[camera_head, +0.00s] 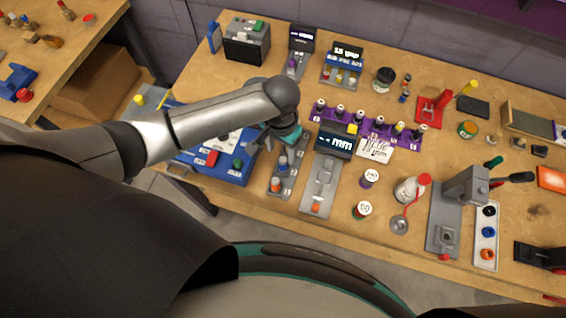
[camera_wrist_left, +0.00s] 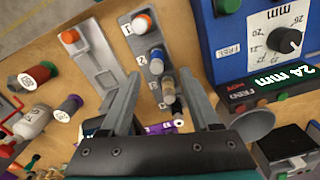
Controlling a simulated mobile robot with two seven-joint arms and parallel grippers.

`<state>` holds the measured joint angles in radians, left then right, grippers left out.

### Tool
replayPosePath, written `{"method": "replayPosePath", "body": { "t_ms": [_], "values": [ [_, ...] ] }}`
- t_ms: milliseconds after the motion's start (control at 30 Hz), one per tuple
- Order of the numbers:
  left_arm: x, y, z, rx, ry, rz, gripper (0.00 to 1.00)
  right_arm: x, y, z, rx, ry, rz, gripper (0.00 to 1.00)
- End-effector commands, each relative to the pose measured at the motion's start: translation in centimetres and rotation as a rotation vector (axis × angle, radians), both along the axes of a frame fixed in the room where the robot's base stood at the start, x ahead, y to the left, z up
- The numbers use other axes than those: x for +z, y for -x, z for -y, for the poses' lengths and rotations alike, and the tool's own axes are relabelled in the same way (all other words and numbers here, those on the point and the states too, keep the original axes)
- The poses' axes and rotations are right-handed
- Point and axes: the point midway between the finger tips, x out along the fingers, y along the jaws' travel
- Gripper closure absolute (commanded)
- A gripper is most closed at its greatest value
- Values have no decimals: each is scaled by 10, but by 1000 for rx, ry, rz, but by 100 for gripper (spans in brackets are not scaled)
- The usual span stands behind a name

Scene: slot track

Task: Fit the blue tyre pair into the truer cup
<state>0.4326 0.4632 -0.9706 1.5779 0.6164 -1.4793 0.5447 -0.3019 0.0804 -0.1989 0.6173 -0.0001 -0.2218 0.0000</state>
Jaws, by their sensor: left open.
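Blue wheel-like parts, which may be the tyre pair, stand in the second place of a grey numbered rack (camera_head: 273,192), at the blue part (camera_head: 283,163); they also show in the left wrist view (camera_wrist_left: 157,54). A separate blue ring (camera_head: 488,231) lies in a white tray (camera_head: 485,257) at the right. I cannot tell which blue piece is the pair. A grey press-like stand (camera_head: 464,187) has a cup-like base part (camera_head: 447,236); whether this is the truer is unclear. My left gripper (camera_head: 276,145) is open over the rack's far end, its fingers (camera_wrist_left: 158,76) apart and apparently empty.
A blue machine with a knob (camera_wrist_left: 285,40) and a "24 mm" display stands beside the rack. A grey gauge (camera_head: 319,185) stands on its other side. A purple rack of bottles (camera_head: 368,124) is behind. Labelled spools (camera_head: 362,209) and a white bottle (camera_head: 405,190) stand farther right.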

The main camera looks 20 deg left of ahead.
Motion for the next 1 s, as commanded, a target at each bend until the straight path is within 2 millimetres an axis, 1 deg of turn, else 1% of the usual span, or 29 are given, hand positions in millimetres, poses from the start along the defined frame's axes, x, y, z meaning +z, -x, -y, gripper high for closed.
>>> {"method": "replayPosePath", "body": {
  "t_ms": [67, 167, 433, 567, 767, 800, 833, 1000],
  "values": [
    [-3, 0, 1, -1, 0, 0, 37, 0, -5, 0, 1, -1, 9, 50],
    [-12, 1, 2, -1, 0, -1, 37, -1, -6, -1, 1, -1, 11, 50],
    [-47, 1, 5, -1, -2, 0, 37, -7, -6, -1, 2, -2, 11, 50],
    [-53, 1, 5, -1, -1, 1, 37, -8, -5, -1, 2, -2, 11, 50],
    [-54, 1, 5, -2, -1, 1, 37, -7, -5, -1, 2, -2, 10, 50],
    [-53, 1, 5, -2, -1, 1, 38, -7, -5, -1, 2, -2, 10, 50],
    [-53, 1, 5, -2, -1, 1, 42, -7, -5, -1, 2, -2, 10, 50],
    [-53, 1, 5, -1, -1, 1, 61, -7, -4, -1, 2, -2, 8, 50]
  ]
}}
